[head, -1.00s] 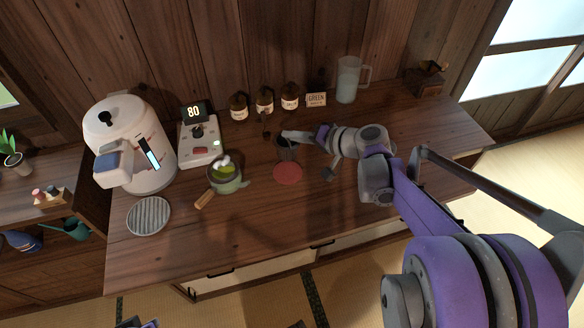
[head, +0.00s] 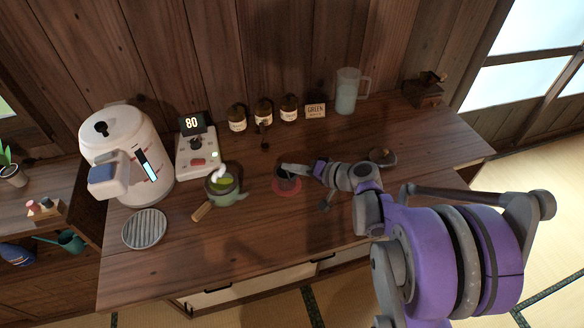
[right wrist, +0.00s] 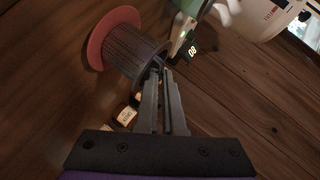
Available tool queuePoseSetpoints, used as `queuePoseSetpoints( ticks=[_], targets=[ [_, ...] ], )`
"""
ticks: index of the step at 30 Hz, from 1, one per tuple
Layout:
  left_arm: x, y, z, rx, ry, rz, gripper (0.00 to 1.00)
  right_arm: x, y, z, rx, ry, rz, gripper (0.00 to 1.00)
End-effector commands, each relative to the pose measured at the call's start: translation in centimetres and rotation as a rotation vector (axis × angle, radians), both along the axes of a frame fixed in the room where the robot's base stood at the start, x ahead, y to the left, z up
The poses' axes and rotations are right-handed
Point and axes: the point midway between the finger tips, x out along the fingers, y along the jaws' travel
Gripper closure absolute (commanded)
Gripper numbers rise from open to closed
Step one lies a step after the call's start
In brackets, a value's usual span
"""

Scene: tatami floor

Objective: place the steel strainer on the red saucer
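The steel strainer (head: 287,181) is a dark, finely ribbed cup. It stands upright over the red saucer (head: 294,191), inside its rim. The right wrist view shows the strainer (right wrist: 130,50) with its bottom against or very near the saucer (right wrist: 98,40); I cannot tell if its weight rests there. My right gripper (head: 284,168) comes in from the right, at the strainer's top. In the right wrist view its fingers (right wrist: 159,72) are close together, with the strainer's rim between their tips. My left gripper is not in view.
Left of the saucer are a green teapot (head: 228,192) with a wooden handle, a device (head: 197,150) reading 80, a white kettle (head: 128,150) and a round slatted tray (head: 145,229). Jars (head: 263,112) and a glass pitcher (head: 347,92) line the back. The front counter is clear.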

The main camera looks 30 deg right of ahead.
Motion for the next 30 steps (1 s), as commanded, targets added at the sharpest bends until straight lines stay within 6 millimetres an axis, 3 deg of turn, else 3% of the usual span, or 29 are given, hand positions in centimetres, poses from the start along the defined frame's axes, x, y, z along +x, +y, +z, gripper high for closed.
queuePoseSetpoints(
  ticks=[1, 5, 16, 30],
  targets=[
    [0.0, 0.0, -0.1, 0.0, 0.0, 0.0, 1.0, 0.0, 0.0, -0.1, 0.0, 0.0, 0.0, 0.87],
    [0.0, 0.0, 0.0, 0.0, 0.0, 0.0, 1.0, 0.0, 0.0, 0.0, 0.0, 0.0, 0.0, 0.64],
    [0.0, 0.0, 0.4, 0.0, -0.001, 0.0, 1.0, -0.2, -0.1, 0.5, -0.002, 0.001, -0.001, 0.64],
    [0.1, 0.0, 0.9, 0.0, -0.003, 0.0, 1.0, -7.8, -3.9, 4.1, -0.001, 0.0, -0.005, 0.64]
  ],
)
